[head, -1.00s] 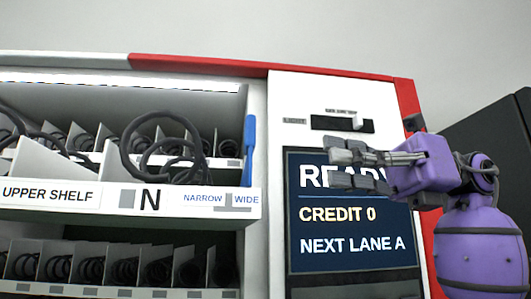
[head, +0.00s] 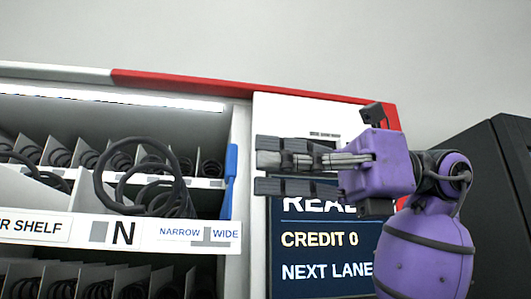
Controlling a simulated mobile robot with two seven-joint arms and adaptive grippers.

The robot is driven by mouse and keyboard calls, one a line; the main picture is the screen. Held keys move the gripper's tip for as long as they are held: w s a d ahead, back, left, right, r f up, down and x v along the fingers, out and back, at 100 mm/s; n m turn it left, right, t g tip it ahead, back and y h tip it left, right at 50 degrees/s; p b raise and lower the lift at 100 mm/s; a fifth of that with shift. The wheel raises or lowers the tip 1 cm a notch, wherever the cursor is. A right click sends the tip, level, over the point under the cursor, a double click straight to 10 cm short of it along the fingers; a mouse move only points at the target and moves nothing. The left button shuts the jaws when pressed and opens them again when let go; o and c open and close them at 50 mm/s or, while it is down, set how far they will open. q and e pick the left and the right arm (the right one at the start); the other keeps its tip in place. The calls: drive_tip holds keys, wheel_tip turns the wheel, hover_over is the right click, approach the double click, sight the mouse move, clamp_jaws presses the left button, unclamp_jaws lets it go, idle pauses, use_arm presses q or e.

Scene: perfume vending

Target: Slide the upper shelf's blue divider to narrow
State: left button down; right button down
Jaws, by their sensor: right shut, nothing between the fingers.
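The blue divider (head: 230,180) stands upright at the right end of the upper shelf (head: 130,228), above the word WIDE on the label strip. The NARROW mark lies to its left on the same strip. My right gripper (head: 258,168) is shut and empty. It points left in front of the machine's right panel, and its fingertips are a short way right of the divider, apart from it in the picture. I cannot tell the depth gap. My left gripper is not in view.
Black spiral coils (head: 140,178) fill the shelf left of the divider. A display (head: 320,250) reads CREDIT 0, with its top line partly hidden by my gripper. A lower shelf (head: 100,280) shows below. A dark cabinet (head: 485,200) stands at right.

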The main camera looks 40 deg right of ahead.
sight(232, 153)
drive_tip(key=shift+x, duration=0.9)
drive_tip(key=shift+d, duration=0.1)
drive_tip(key=x, duration=0.4)
drive_tip(key=shift+w+a+p, duration=0.15)
drive_tip(key=shift+a+p, duration=0.25)
drive_tip(key=shift+d, duration=0.1)
